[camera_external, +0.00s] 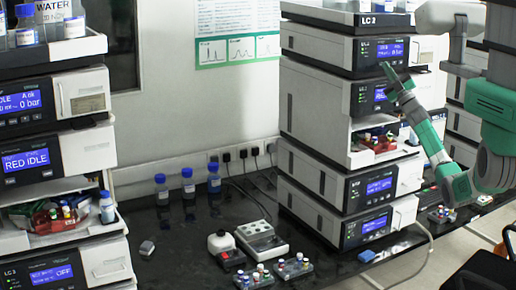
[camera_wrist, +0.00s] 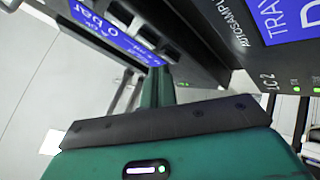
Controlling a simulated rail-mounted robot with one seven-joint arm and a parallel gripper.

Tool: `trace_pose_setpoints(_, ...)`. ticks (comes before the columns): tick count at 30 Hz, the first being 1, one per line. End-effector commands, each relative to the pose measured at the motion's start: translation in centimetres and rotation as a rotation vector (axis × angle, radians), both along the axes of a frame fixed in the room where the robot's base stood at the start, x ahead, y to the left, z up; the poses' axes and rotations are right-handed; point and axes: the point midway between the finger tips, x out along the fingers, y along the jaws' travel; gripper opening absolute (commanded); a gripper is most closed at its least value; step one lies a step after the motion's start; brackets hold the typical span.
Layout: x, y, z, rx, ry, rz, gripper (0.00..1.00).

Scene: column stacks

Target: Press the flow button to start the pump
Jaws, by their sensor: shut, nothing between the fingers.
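The LC 2 stack (camera_external: 318,95) stands right of centre in the external view. Its upper pump module (camera_external: 383,50) has a lit blue display, also in the wrist view (camera_wrist: 103,28), tilted and reading "0 bar". Small dark keys sit beside that display; I cannot tell which one is the flow button. My gripper (camera_external: 388,70) is shut and empty. It reaches up and left, its tips close to the front of the module, near its lower edge. In the wrist view my gripper (camera_wrist: 157,85) points at the panel; contact cannot be told.
An autosampler module (camera_wrist: 290,20) with a blue display is close on the right in the wrist view. Another stack (camera_external: 60,150) stands at the left. Blue-capped bottles (camera_external: 188,187) and vial racks (camera_external: 294,268) stand on the dark bench (camera_external: 180,262). The air between the stacks is free.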

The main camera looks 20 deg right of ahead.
Motion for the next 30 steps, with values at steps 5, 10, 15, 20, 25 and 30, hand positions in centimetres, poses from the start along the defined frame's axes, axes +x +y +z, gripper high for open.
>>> trace_pose_setpoints(5, 0.08, 0.01, -0.04, 0.000, 0.000, 0.000, 0.00)
trace_pose_setpoints(10, 0.25, 0.02, -0.04, 0.000, -0.001, 0.001, 0.00)
trace_pose_setpoints(15, 0.43, 0.03, -0.07, 0.000, 0.000, 0.000, 0.00)
trace_pose_setpoints(20, 0.59, 0.03, -0.10, 0.000, 0.001, -0.001, 0.00)
trace_pose_setpoints(25, 0.76, 0.05, -0.09, 0.000, 0.000, 0.000, 0.00)
trace_pose_setpoints(30, 0.81, 0.05, 0.00, 0.000, 0.000, 0.000, 0.00)
